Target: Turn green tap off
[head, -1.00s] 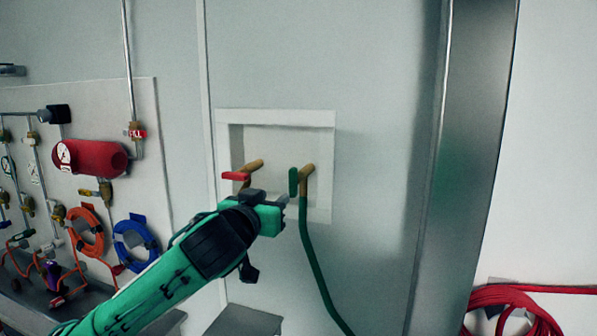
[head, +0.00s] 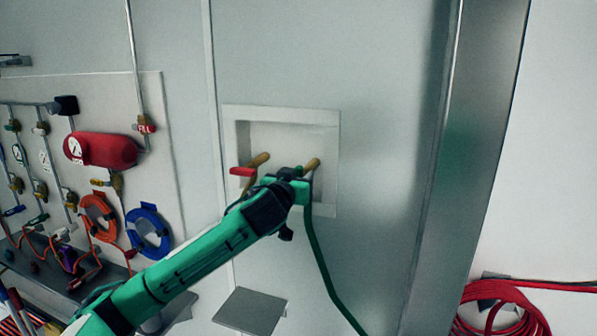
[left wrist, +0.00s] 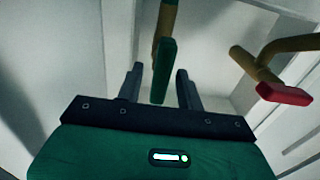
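The green tap's handle (left wrist: 164,70) hangs down from its brass pipe in the left wrist view. In the head view my left gripper hides most of it, and its brass pipe (head: 312,164) shows just above. My left gripper (left wrist: 160,82) is open, with the green handle's lower end between its two fingers; I cannot tell whether either finger touches it. The left gripper also shows in the head view (head: 299,178). The red tap's handle (head: 242,171) lies level to the left. My right gripper is not in view.
Both taps sit in a white recessed wall box (head: 325,195). A green hose (head: 322,268) hangs down from the green tap. A metal post (head: 465,170) stands to the right, and a red hose coil (head: 500,310) is at lower right. A gauge panel (head: 150,100) is at left.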

